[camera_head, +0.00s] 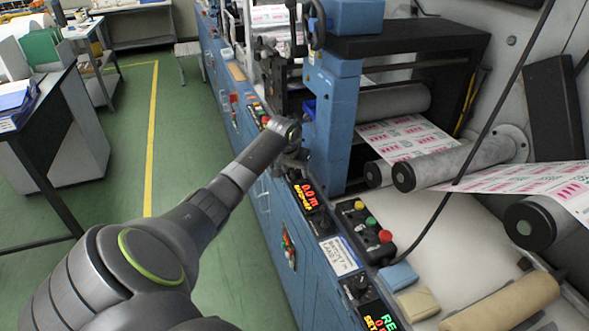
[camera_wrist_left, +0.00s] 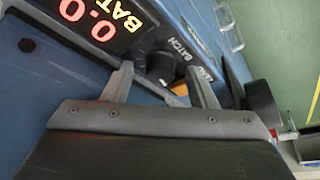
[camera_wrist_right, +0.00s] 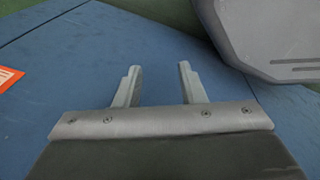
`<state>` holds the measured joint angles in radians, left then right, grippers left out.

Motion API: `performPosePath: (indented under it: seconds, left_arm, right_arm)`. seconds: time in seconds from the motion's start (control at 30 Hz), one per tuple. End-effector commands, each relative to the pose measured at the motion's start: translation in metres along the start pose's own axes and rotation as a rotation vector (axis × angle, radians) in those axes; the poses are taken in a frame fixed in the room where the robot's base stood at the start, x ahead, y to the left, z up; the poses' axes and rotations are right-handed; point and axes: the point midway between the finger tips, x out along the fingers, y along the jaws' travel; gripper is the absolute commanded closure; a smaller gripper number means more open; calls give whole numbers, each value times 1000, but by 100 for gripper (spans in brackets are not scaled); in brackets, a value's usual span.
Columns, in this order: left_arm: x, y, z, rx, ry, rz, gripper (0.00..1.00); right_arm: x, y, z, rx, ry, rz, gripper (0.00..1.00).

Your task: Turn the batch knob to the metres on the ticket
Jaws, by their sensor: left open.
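In the left wrist view the black batch knob (camera_wrist_left: 161,66) sits on the blue panel beside the printed word BATCH. My left gripper (camera_wrist_left: 159,72) is open, with one finger on each side of the knob; I cannot tell whether either touches it. In the head view my left gripper (camera_head: 291,152) is at the machine's front edge and hides the knob. The batch display (camera_head: 306,193) shows red 0.0 m above yellow text. A white card (camera_head: 340,256) with handwriting lies below it; no metres figure is readable. My right gripper (camera_wrist_right: 159,70) is open and empty over a blue surface.
A box with red, green and yellow buttons (camera_head: 366,232) and a black cable stands right of the display. Grey rollers (camera_head: 455,165) carry the printed web. A second display (camera_head: 380,318) is at the bottom. An orange label (camera_wrist_right: 9,77) shows in the right wrist view.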

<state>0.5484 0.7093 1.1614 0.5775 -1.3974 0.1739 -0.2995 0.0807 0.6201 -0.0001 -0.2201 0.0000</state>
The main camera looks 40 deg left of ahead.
Motion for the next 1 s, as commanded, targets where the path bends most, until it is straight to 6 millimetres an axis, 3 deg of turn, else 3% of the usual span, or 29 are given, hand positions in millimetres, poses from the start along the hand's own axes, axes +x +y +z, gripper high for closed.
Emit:
performPosePath:
  seconds: [0.17,0.5,1.0]
  left_arm:
    - [0,0,0,0,0,0,48]
    - [0,0,0,0,0,0,91]
    - [-3,-2,-1,127,-1,53,92]
  right_arm:
    - [0,1,0,0,0,1,64]
    - [0,1,0,0,0,1,64]
    - [-12,1,-1,0,0,0,64]
